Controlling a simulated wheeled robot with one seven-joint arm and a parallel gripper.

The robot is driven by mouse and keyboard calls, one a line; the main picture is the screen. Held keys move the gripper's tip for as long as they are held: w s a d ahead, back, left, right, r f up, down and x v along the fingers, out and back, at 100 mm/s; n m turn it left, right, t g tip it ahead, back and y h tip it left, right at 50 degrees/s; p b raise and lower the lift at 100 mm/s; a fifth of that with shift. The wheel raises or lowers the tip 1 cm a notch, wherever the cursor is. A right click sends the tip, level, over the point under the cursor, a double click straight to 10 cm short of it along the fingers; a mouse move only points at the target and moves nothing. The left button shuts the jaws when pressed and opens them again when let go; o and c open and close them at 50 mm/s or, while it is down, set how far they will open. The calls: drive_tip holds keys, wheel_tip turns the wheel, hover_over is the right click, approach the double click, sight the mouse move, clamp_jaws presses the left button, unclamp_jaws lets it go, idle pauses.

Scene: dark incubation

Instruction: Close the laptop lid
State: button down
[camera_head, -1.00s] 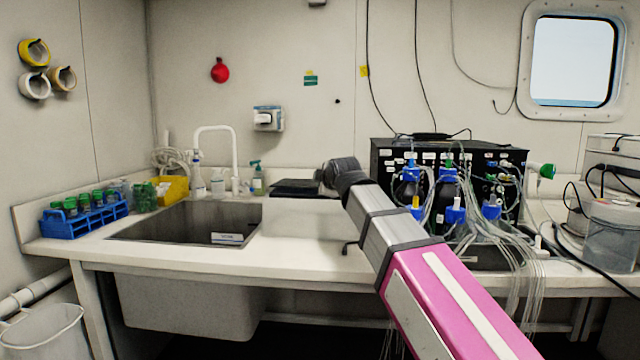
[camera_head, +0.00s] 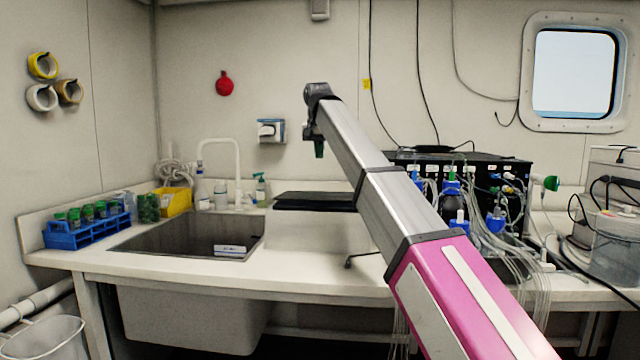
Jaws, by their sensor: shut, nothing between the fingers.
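The laptop (camera_head: 315,201) is a dark, flat slab at the back of the white counter, right of the sink. It looks low and flat, with no raised screen showing; whether the lid is fully down on its base I cannot tell. My gripper (camera_head: 319,150) hangs from the dark wrist at the end of my arm, pointing down. It is small and dark here, shut and empty. In the picture it is above the laptop, with a gap between them.
The sink (camera_head: 190,234) and a blue rack (camera_head: 87,230) of green-capped tubes are at left. Spray bottles (camera_head: 260,189) stand behind the sink. A black instrument box (camera_head: 487,163) with bottles and tubing is at right. Bare counter (camera_head: 310,262) lies in front of the laptop.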

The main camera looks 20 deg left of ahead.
sight(320, 200)
drive_tip(key=x, duration=0.8)
drive_tip(key=s+x, duration=0.1)
drive_tip(key=x, duration=0.3)
drive_tip(key=shift+d+f, duration=0.1)
drive_tip(key=shift+f, duration=0.9)
drive_tip(key=shift+s+f+t, duration=0.15)
drive_tip(key=shift+f+t, duration=0.15)
drive_tip(key=shift+f, duration=0.4)
drive_tip(key=shift+s+f+t, duration=0.1)
drive_tip(key=shift+f+t, duration=0.2)
drive_tip(key=shift+f, duration=0.45)
drive_tip(key=shift+d, duration=0.1)
